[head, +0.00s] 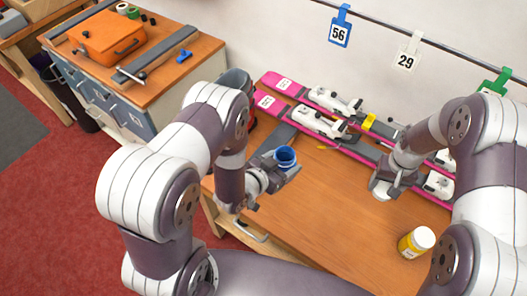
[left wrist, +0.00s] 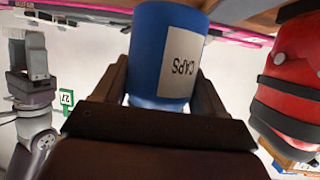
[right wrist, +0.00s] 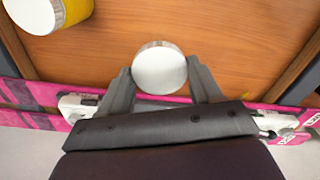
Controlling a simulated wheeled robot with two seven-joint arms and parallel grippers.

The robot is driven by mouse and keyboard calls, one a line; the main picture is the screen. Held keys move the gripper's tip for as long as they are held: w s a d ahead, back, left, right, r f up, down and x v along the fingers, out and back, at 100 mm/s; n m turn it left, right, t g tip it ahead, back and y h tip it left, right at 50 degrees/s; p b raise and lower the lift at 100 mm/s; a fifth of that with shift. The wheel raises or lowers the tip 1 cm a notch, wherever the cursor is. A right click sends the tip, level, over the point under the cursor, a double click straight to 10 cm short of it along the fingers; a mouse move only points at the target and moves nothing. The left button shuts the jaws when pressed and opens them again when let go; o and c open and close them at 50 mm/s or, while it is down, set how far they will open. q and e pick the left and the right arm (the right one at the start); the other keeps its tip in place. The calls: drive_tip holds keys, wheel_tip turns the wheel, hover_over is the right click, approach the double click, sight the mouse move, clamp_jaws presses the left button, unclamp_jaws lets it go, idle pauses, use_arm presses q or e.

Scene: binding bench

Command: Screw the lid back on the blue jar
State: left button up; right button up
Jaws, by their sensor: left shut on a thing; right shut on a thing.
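The blue jar (head: 285,156) is open at the top, with no lid on it. My left gripper (head: 272,172) is shut around it above the left part of the bench. In the left wrist view the jar (left wrist: 168,52) shows a white label reading "CAPS" between the two fingers. My right gripper (head: 385,188) is over the middle of the bench, apart from the jar and to its right. It is shut on a round white lid (right wrist: 160,69), seen between its fingertips in the right wrist view. The lid (head: 384,195) also shows below the gripper in the head view.
A yellow jar with a white lid (head: 417,241) stands on the wooden bench (head: 330,215) near the front right. Pink skis with bindings (head: 320,122) lie along the back. The bench between the grippers is largely clear. Numbered tags (head: 340,30) hang on a rail behind.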

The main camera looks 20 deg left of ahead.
use_arm(q)
drive_tip(key=d+m+h, duration=0.1)
drive_tip(key=d+m+g+h, duration=0.1)
drive_tip(key=d, duration=0.1)
drive_tip(key=d+h, duration=0.1)
drive_tip(key=d, duration=0.1)
drive_tip(key=shift+s+d+m+g, duration=0.2)
drive_tip(key=shift+s+m+g, duration=0.1)
drive_tip(key=shift+m, duration=0.1)
use_arm(e)
drive_tip(key=a+r+m, duration=0.1)
drive_tip(key=a+r, duration=0.3)
drive_tip(key=a, duration=0.3)
drive_tip(key=s+a+r+m, duration=0.1)
drive_tip(key=a+r+m, duration=0.1)
drive_tip(key=a+r, duration=0.3)
drive_tip(key=a+r+m, duration=0.2)
drive_tip(key=a+r, duration=0.2)
drive_tip(key=a, duration=0.6)
drive_tip(key=shift+s+a+r, duration=0.2)
drive_tip(key=shift+a, duration=0.2)
drive_tip(key=shift+f, duration=0.1)
drive_tip(key=shift+f, duration=1.95)
